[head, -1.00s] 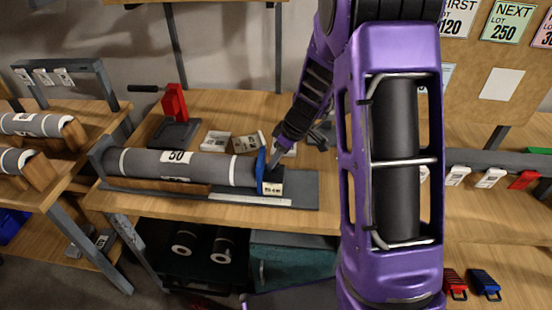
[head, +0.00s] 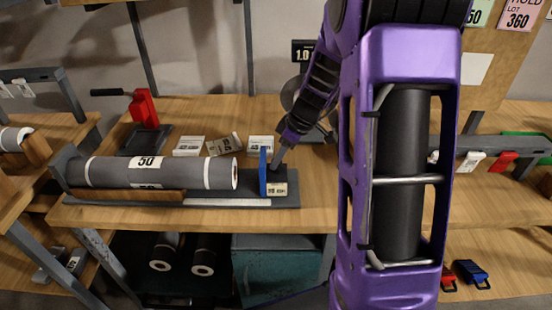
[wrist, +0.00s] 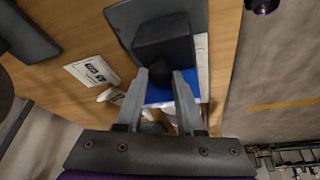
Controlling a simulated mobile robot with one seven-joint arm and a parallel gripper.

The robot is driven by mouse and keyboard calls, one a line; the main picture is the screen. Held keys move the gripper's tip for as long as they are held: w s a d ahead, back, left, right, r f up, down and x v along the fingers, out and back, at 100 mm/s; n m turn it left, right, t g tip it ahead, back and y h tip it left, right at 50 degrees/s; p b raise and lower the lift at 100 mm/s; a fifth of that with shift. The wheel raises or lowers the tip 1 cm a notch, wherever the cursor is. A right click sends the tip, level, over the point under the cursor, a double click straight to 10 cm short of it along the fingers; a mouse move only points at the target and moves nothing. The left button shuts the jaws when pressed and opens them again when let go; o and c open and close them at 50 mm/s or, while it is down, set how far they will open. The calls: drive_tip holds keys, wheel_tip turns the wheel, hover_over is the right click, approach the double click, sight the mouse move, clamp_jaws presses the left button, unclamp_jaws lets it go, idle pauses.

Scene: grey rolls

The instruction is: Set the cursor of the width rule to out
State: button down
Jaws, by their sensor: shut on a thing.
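The width rule (head: 225,202) is a pale strip along the front of a grey bed on the bench. A grey roll (head: 110,172) marked 50 lies on the bed, its right end facing the cursor. The cursor (head: 263,172) has an upright blue plate and a dark block with a small label. It stands right of the roll's end, with a clear gap between them. My gripper (head: 275,160) is shut on the cursor's dark knob. The wrist view shows both fingers (wrist: 168,78) around the knob, with the blue plate (wrist: 188,88) behind. The rule's marks are too small to read.
A wooden strip (head: 125,196) lies before the roll. Dark rolls (head: 165,252) and a teal box (head: 275,265) are below the bench.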

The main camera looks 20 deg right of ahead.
drive_tip(key=c, duration=0.5)
unclamp_jaws()
drive_tip(key=shift+c, duration=0.2)
drive_tip(key=p+v, duration=0.1)
drive_tip(key=v, duration=1.6)
drive_tip(key=shift+r+p, duration=0.15)
drive_tip(key=shift+p, duration=0.2)
drive_tip(key=shift+s, duration=0.1)
